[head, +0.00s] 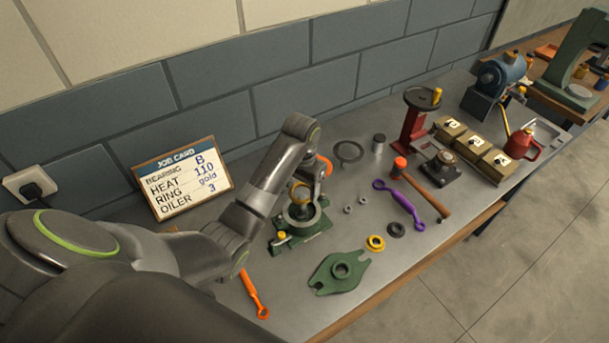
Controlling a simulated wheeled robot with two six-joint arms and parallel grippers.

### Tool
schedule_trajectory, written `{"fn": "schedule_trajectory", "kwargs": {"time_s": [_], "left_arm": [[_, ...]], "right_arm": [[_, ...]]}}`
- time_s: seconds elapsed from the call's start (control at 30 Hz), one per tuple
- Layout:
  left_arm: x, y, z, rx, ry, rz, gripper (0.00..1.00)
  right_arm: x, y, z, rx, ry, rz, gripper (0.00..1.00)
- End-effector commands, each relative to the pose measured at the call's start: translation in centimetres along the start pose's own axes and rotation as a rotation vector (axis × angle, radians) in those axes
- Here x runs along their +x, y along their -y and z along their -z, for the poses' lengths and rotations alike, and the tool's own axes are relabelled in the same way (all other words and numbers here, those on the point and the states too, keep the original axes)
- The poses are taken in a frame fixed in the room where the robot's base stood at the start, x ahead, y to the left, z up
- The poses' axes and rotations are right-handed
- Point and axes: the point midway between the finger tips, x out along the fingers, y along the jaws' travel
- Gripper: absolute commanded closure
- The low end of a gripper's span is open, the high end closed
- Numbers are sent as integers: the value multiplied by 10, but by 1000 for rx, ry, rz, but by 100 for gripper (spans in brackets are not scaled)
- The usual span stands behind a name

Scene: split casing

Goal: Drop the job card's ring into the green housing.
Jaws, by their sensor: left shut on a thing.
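The job card (186,180) leans against the wall and reads bearing B, heat 110, ring gold, oiler 3. The green housing (308,238) stands on the bench, with a grey round part visible in its middle. My left gripper (303,186) is above the housing, shut on a gold ring (294,193). The ring looks tilted and just above the housing's opening; the exact gap is hard to tell. The gripper partly hides the ring and the housing's back. A green flanged cover (325,276) lies flat in front. My right gripper is not in view.
A yellow ring (375,249), a black ring (396,230) and a purple wrench (404,206) lie to the right. An orange-headed hammer (425,190) and a red press (413,128) are beyond. An orange wrench (252,294) lies near the front edge. Numbered boxes (473,143) stand farther right.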

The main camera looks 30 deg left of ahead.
Motion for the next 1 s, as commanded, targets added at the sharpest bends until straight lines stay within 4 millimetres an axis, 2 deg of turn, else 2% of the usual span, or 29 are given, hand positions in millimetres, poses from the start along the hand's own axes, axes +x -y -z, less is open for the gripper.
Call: {"fn": "schedule_trajectory", "kwargs": {"time_s": [0.23, 0.57, 1.0], "left_arm": [[0, 0, 0, 0, -1, 0, 65], [0, -1, -6, 0, -1, 0, 65], [0, -1, -6, 0, -1, 0, 65]], "right_arm": [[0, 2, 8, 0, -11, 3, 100], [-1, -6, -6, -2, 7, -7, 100], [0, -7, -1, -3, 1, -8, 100]]}}
